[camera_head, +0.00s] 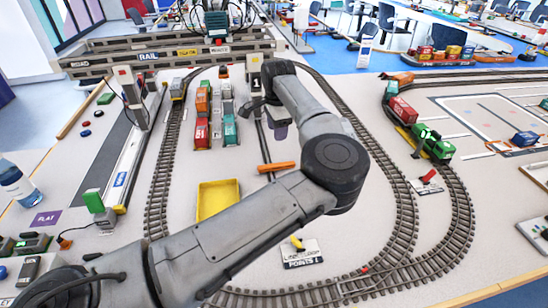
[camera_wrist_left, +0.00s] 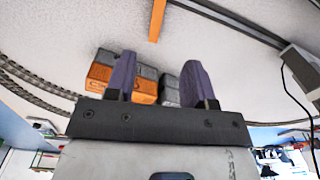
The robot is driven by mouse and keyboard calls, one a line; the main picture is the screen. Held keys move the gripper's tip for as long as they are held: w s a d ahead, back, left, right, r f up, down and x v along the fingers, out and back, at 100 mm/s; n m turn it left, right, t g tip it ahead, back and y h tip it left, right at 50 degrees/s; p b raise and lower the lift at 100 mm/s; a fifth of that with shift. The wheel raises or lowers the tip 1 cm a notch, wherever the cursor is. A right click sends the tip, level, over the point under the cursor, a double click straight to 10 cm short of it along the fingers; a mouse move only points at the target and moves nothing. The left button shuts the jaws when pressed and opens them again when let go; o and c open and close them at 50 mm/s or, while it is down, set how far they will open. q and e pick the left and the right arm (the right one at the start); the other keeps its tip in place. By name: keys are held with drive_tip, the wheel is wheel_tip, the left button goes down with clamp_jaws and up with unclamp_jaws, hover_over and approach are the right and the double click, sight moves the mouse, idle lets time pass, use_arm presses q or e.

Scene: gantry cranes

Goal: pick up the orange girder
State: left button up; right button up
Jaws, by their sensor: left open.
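The orange girder (camera_head: 276,167) is a short flat bar lying on the pale table, between the yellow tray and my left arm. It also shows in the left wrist view (camera_wrist_left: 157,18) as an orange strip at the top edge, cut off by the frame. My left gripper (camera_head: 280,131) hangs beyond the girder in the head view, partly hidden by my own arm; its purple fingertip shows. In the left wrist view its two purple fingers (camera_wrist_left: 158,72) are apart with nothing held between them. The girder is clear of them. My right gripper is not in view.
A yellow tray (camera_head: 218,199) stands left of the girder. Red, orange, grey and green wagons (camera_head: 202,133) stand behind it. Curved rail track (camera_head: 160,190) loops around this area. A points label (camera_head: 301,252) lies in front.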

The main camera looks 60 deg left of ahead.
use_arm(q)
wheel_tip(320, 180, down, 2)
drive_tip(key=b, duration=0.3)
hover_over(277, 165)
wheel_tip(277, 165, down, 7)
drive_tip(key=shift+s+d+r, duration=0.1)
drive_tip(key=shift+r, duration=0.05)
drive_tip(key=shift+f+b, duration=1.6)
drive_tip(key=shift+f, duration=1)
drive_tip(key=shift+c, duration=0.6)
clamp_jaws()
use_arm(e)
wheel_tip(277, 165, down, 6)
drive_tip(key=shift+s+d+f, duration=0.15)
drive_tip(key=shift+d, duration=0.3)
